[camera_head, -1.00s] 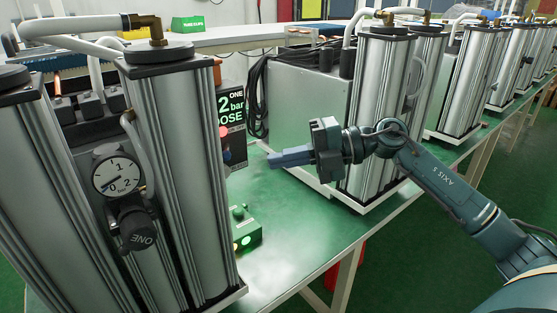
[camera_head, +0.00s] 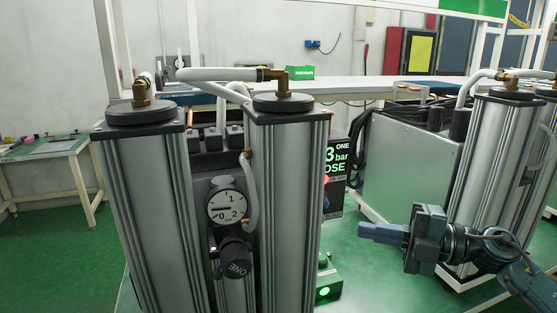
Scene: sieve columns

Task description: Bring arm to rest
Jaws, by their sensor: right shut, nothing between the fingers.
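My right gripper (camera_head: 381,232) is at the right of the head view, its fingers pointing left over the green bench. It is shut and empty, apart from the columns. The gauge needle points to the left, near the 0 side. My left gripper is not in view.
A second column unit (camera_head: 488,170) stands just behind my right arm. A black sign (camera_head: 337,175) reading "3 bar" and a green box with a lit button (camera_head: 327,290) are beside the near columns. Green bench top (camera_head: 365,285) is bare below the gripper.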

